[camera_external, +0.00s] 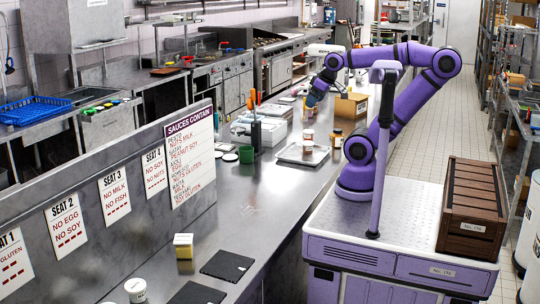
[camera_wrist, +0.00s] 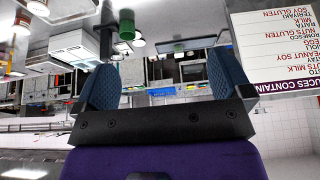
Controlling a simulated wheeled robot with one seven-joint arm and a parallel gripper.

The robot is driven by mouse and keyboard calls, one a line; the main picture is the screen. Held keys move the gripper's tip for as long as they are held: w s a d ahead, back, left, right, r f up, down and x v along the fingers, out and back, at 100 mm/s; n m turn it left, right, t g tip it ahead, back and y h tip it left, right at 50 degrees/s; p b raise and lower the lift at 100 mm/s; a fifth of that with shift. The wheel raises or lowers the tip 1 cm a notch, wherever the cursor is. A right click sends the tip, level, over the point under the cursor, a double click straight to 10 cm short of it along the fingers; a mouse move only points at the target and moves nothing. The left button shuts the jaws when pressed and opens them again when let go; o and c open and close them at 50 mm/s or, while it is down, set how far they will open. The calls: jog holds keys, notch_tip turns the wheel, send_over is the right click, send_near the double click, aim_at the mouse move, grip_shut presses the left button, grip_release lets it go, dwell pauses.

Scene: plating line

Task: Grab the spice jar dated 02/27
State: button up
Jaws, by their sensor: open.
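Small jars stand on the counter in the external view: one jar (camera_external: 308,141) at the flat grey tray, one amber jar with a pale lid (camera_external: 337,138) to its right, and another jar (camera_external: 309,112) farther back, below my gripper. Their dates are too small to read, so I cannot tell which is 02/27. My gripper (camera_external: 314,97) is raised above the counter, apart from the jars. In the wrist view, where the scene appears upside down, its two blue padded fingers (camera_wrist: 160,82) are spread with nothing between them.
The grey tray (camera_external: 290,155) lies on the long steel counter (camera_external: 240,205). A cardboard box (camera_external: 350,106) stands behind the jars. A green cup (camera_external: 246,154) and the sauce allergen sign (camera_external: 190,150) are to the left. A brown crate (camera_external: 473,200) sits on my base.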

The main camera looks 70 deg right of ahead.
jog(key=shift+w, duration=0.1)
jog(key=shift+c, duration=0.6)
